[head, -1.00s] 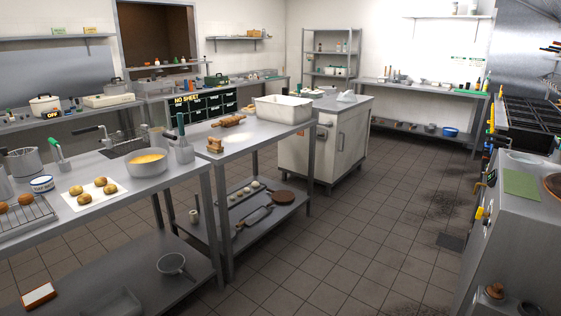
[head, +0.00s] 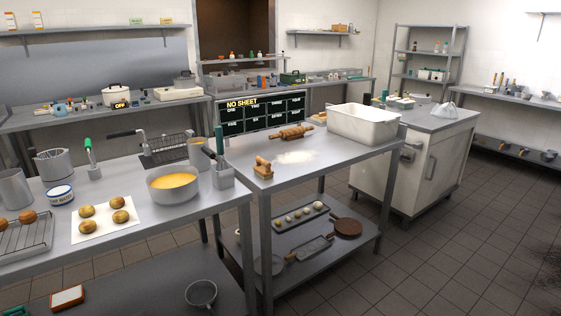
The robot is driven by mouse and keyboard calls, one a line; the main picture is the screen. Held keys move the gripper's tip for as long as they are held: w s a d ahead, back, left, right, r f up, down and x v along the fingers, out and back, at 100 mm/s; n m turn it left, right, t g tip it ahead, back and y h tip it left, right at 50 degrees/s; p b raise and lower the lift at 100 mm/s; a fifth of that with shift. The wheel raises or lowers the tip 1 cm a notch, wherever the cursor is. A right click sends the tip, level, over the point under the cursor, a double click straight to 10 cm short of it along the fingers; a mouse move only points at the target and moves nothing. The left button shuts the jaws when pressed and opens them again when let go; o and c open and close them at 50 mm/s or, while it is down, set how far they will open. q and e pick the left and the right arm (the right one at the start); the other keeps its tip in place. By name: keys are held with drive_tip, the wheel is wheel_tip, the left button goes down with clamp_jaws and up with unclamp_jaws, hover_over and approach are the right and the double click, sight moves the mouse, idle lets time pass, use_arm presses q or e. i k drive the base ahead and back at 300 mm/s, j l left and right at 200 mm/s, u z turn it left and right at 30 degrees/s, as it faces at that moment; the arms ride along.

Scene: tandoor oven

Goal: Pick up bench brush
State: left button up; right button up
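A small wooden-handled piece (head: 262,168) stands on the steel worktable, left of a pale patch of flour (head: 296,157). It may be the bench brush, but its bristles are too small to make out. On the shelf below lies a long item with a wooden handle (head: 310,247), and I cannot tell whether it is a brush. Neither of my grippers is in view.
The steel worktable (head: 335,158) also holds a rolling pin (head: 291,133) and a white tub (head: 362,125). A pot of yellow liquid (head: 172,184) and a utensil holder (head: 222,174) stand on the left counter. Tiled floor (head: 440,255) is clear at the right.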

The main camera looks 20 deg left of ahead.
sight(262, 169)
drive_tip(key=i+l+u, duration=0.15)
drive_tip(key=i, duration=0.5)
drive_tip(key=i+l+u, duration=0.2)
drive_tip(key=i, duration=0.5)
drive_tip(key=i+l+u, duration=0.15)
drive_tip(key=i+u, duration=0.25)
drive_tip(key=i+l+u, duration=0.25)
drive_tip(key=i+u, duration=0.2)
